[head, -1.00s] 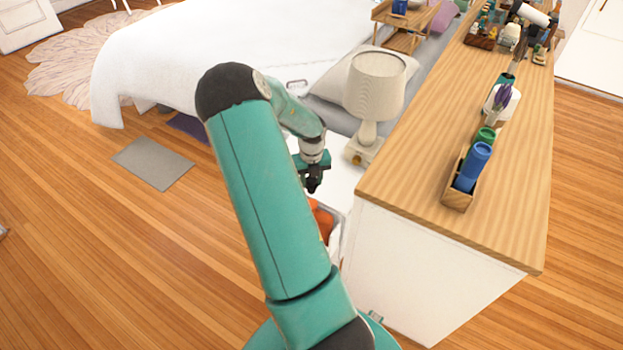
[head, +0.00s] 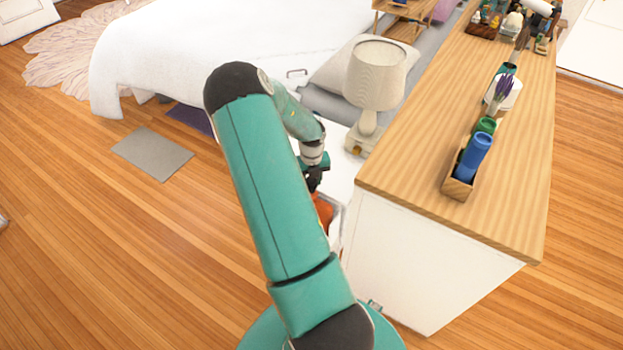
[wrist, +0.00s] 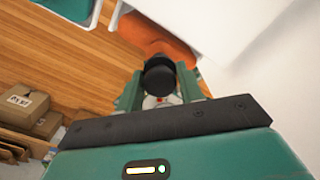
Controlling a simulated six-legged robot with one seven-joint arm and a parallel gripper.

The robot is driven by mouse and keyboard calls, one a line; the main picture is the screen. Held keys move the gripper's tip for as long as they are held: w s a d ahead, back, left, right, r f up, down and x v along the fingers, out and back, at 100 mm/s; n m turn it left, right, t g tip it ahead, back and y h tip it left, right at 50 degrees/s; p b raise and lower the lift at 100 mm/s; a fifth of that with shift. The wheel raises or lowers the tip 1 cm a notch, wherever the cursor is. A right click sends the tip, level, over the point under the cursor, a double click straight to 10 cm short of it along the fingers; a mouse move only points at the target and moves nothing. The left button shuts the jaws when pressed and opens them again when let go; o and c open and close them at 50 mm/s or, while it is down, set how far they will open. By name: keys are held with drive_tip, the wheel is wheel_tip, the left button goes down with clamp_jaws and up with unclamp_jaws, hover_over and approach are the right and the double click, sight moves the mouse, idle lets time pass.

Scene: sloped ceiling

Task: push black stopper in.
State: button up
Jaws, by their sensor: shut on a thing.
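In the wrist view the black stopper (wrist: 160,76) is a dark, round-ended piece between the two fingers of my gripper (wrist: 160,88). The fingers are shut on it. In the head view my gripper (head: 315,180) hangs at the end of the bent arm, left of the wooden-topped cabinet. The stopper cannot be made out from the dark fingers there. No opening that fits the stopper can be made out in either view.
An orange thing (head: 324,212) lies in a pale-rimmed container just below my gripper, partly hidden by my arm. A lamp (head: 376,80) stands close to the right. The cabinet top (head: 420,165) holds several items. Cardboard boxes (wrist: 27,103) show at the left of the wrist view.

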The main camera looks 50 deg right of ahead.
sight(311, 187)
drive_tip(key=shift+f, duration=2.15)
idle(3.4)
drive_tip(key=o, duration=1.5)
drive_tip(key=shift+r, duration=0.1)
drive_tip(key=shift+r, duration=2.9)
